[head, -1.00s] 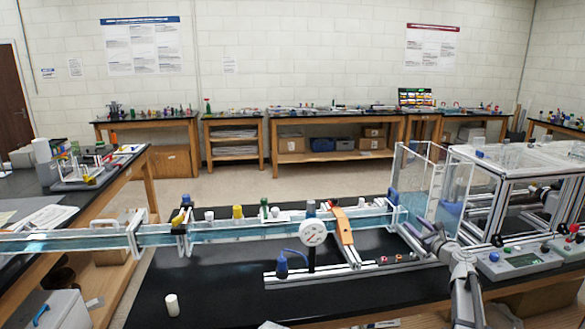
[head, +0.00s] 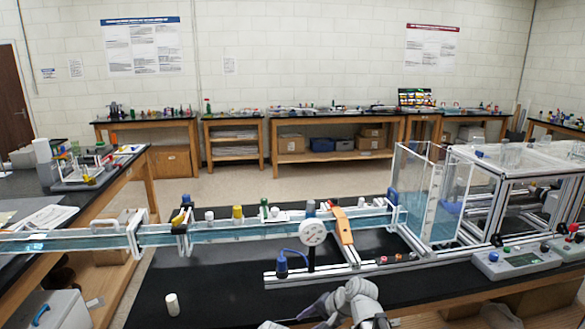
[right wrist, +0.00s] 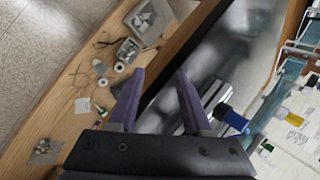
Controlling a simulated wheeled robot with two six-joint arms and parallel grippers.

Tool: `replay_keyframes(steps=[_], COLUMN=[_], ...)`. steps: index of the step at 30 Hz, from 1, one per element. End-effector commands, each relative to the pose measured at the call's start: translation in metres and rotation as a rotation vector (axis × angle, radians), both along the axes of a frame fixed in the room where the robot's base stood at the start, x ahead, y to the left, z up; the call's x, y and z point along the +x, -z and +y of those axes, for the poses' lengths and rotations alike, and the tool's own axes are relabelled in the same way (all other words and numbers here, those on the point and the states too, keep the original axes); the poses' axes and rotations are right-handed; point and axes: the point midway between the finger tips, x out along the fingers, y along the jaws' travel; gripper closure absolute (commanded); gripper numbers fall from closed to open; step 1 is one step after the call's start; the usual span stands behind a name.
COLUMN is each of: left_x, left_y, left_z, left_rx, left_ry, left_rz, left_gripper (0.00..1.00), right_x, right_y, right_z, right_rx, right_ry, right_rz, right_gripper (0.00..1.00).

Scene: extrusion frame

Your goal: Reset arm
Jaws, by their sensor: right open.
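My right arm comes in at the bottom middle of the head view, in front of the extrusion frame. My right gripper (head: 318,308) is low there, partly cut by the lower edge. In the right wrist view my right gripper (right wrist: 160,80) shows two purple fingers apart with nothing between them. The extrusion frame (head: 478,205) stands at the right, with a clear tank (head: 430,195) and a long water channel (head: 250,230) running left. My left gripper is not in view.
A white gauge (head: 312,232) and an orange piece (head: 342,226) stand on the channel's near side. A white cylinder (head: 172,304) stands on the black benchtop (head: 215,290). A control box (head: 518,260) sits at the right. The benchtop's left front is mostly clear.

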Motion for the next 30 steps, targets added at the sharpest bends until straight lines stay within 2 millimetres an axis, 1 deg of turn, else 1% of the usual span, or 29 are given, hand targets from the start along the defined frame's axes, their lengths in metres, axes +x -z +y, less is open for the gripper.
replay_keyframes(steps=[1,2,3,6,9,10,12,15,30], left_x=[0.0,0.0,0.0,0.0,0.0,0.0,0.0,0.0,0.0], left_y=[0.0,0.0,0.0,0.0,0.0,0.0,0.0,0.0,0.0], left_z=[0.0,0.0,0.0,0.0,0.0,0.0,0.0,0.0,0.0], left_rx=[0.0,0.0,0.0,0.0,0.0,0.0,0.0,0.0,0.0], left_ry=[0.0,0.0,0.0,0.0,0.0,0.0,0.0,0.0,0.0], left_rz=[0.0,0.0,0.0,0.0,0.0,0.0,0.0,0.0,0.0], left_gripper=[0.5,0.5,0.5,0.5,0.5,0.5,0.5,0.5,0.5], right_x=[-0.041,-0.06,-0.084,-0.137,-0.172,-0.179,-0.192,-0.2,-0.2], right_y=[0.012,0.019,0.027,0.039,0.043,0.043,0.043,0.042,0.042], right_z=[0.013,0.016,0.018,0.014,0.003,0.0,-0.006,-0.011,-0.012], right_rx=[-0.108,-0.176,-0.265,-0.464,-0.608,-0.64,-0.697,-0.74,-0.749], right_ry=[-0.134,-0.216,-0.324,-0.57,-0.749,-0.787,-0.859,-0.911,-0.919], right_rz=[0.008,0.013,0.023,0.052,0.086,0.094,0.11,0.124,0.128], right_gripper=[0.5,0.5,0.5,0.5,0.5,0.5,0.5,0.5,0.5])
